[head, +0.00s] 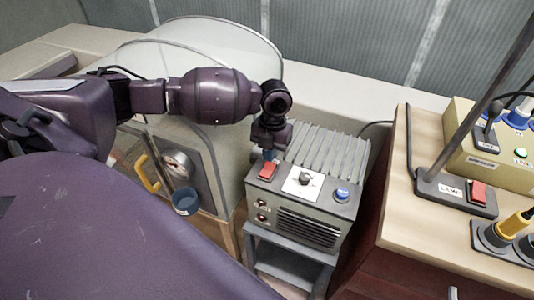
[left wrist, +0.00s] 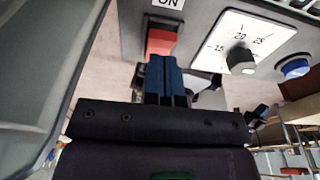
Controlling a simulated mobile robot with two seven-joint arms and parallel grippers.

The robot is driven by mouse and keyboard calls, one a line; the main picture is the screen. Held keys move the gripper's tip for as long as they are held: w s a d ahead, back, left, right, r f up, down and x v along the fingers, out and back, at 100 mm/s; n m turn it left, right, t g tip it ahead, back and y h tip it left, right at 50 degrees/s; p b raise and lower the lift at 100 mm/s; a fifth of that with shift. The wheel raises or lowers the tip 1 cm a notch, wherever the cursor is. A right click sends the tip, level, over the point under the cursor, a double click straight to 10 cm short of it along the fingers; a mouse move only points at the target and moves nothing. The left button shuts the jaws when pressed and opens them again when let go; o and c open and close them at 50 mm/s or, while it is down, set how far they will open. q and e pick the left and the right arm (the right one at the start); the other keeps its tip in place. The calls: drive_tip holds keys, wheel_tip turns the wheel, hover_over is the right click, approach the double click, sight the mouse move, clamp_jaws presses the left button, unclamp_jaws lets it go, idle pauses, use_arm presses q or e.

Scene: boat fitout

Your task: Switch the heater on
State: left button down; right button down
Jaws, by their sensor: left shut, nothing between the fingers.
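The heater (head: 322,232) is a grey box with a ribbed top, standing on a small grey stand. Its top panel carries a red rocker switch (head: 267,171), a dial (head: 305,179) on a white plate and a blue button (head: 342,194). In the left wrist view the red switch (left wrist: 161,41) has an "ON" label at its upper edge. My left gripper (head: 269,154) points down at the switch, its blue fingers shut and empty. The fingertips (left wrist: 164,62) overlap the switch's lower edge in the wrist view; I cannot tell whether they touch it. My right gripper is out of view.
A wooden-topped counter (head: 425,228) at the right holds a lamp base (head: 455,193) with another red switch, and a beige panel box. Left of the heater is a cabinet with a gauge (head: 178,163), yellow handle (head: 147,173) and blue cup-shaped part (head: 186,201).

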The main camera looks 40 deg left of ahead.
use_arm(q)
drive_tip(key=shift+f, duration=0.4)
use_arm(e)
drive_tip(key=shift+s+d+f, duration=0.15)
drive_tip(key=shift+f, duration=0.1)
use_arm(q)
drive_tip(key=shift+f+b, duration=0.3)
drive_tip(key=shift+f, duration=0.15)
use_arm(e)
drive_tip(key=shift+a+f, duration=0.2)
